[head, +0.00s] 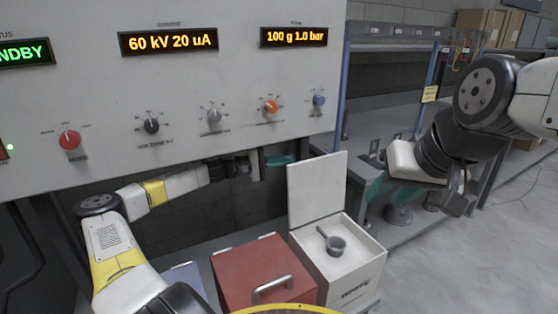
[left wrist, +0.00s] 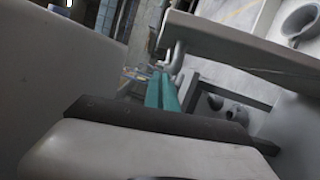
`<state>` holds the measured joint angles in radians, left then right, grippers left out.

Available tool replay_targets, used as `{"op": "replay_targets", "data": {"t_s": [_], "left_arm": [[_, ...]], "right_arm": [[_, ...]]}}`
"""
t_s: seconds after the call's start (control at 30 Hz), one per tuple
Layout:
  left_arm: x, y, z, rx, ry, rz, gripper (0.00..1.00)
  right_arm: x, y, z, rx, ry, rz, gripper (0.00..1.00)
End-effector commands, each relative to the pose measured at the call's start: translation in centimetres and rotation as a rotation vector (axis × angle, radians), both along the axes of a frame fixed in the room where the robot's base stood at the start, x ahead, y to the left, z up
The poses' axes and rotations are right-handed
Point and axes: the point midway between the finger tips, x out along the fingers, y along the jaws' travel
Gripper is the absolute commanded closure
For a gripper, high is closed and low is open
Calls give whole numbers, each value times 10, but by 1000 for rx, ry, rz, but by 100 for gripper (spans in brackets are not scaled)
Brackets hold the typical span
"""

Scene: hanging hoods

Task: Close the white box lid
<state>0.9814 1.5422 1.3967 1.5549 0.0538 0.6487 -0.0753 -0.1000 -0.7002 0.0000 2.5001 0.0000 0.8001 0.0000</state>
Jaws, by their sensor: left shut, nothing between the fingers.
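The white box (head: 345,272) stands open on the bench, with a grey scoop (head: 335,243) inside. Its white lid (head: 317,187) stands upright at the back edge. My left gripper (head: 280,161) is shut and empty, its teal fingers near the lid's upper left edge; I cannot tell whether they touch it. In the left wrist view the teal fingers (left wrist: 161,91) lie together below a pale panel edge. My right gripper (head: 382,188) is to the right of the lid, clear of the box; its fingers are partly hidden.
A closed red box (head: 255,265) with a metal handle sits left of the white box. A white control panel (head: 190,85) with knobs and displays hangs above my left arm. A bench with blue posts (head: 343,80) stands behind to the right. Grey floor (head: 470,255) is free at right.

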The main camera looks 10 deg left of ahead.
Motion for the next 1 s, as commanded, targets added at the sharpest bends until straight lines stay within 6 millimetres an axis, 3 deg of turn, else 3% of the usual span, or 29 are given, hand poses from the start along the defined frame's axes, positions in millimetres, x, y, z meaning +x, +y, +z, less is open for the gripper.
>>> {"op": "replay_targets", "data": {"t_s": [0.1,0.3,1.0], "left_arm": [[8,-24,1,-1,-1,-3,100],[-17,-38,4,0,-1,0,100],[-30,-46,6,13,-18,0,100]], "right_arm": [[0,0,0,0,0,0,64],[0,0,0,0,0,0,64],[0,0,0,0,0,0,64]]}}
